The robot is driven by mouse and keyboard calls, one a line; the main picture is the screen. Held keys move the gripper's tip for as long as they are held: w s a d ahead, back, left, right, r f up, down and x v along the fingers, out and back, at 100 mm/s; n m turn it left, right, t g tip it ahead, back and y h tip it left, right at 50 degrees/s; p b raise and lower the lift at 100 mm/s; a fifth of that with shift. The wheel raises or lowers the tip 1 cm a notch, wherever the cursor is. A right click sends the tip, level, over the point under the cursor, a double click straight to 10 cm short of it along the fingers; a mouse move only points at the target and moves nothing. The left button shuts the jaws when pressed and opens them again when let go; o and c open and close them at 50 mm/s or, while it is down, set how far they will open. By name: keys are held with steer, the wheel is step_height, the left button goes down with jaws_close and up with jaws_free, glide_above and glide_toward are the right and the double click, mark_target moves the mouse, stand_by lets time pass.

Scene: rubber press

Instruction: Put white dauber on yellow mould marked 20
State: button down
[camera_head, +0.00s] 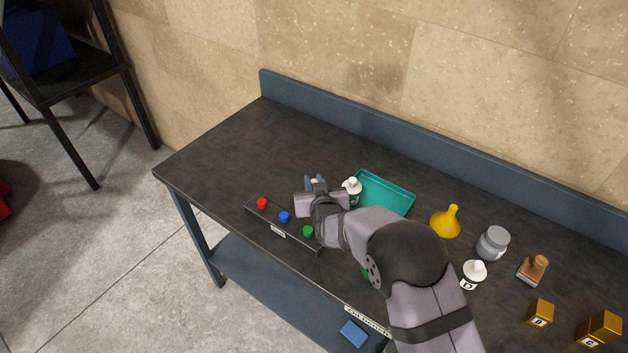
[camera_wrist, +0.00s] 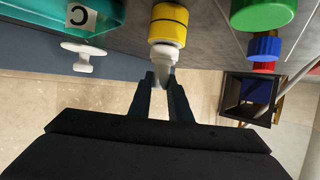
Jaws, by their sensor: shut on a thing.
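A white piece, which looks like the dauber (camera_wrist: 163,55), shows in the wrist view between the fingertips of my gripper (camera_wrist: 160,85). My gripper is shut on its narrow end. A yellow cylinder with a dark band (camera_wrist: 169,24), which looks like the yellow mould, lines up directly with the dauber's wide end. They look to be touching, but I cannot be sure. The number 20 is not readable. In the head view my gripper (camera_head: 316,182) is low over the bench, just behind the control bar; the dauber and the yellow mould are hidden there.
A control bar (camera_head: 278,229) with red, blue and green knobs lies in front of my gripper. A yellow funnel (camera_head: 445,222) stands further right. The bench's left end is clear.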

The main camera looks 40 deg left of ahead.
steer(key=shift+f+b, duration=0.35)
steer(key=c, duration=1.6)
jaws_free()
steer(key=shift+r, duration=0.1)
steer(key=shift+c, duration=0.2)
steer(key=shift+r+p, duration=0.25)
steer(key=shift+p, duration=0.05)
steer(key=b+v, duration=0.3)
steer(key=v, duration=0.9)
steer(key=shift+f, duration=0.15)
